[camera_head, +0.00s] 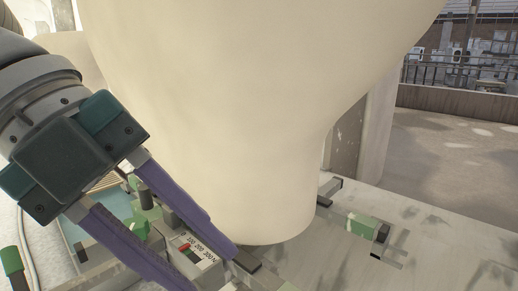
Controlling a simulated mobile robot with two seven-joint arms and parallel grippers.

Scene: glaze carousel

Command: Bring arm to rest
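My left gripper (206,266) comes in from the left, with a dark green and grey body and two purple fingers. The fingers are spread apart, and I see nothing held between them. A very large cream, vase-like form (245,110) fills the middle of the view and narrows to a rounded foot. The inner finger passes close beside that foot; I cannot tell whether they touch. My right gripper is not in view.
The cream form stands over a pale, stained flat surface (430,245). A green and black clamp-like piece (366,228) lies on it to the right. More green fittings (12,262) are at the lower left. The right side is open floor (440,150) with a low wall behind.

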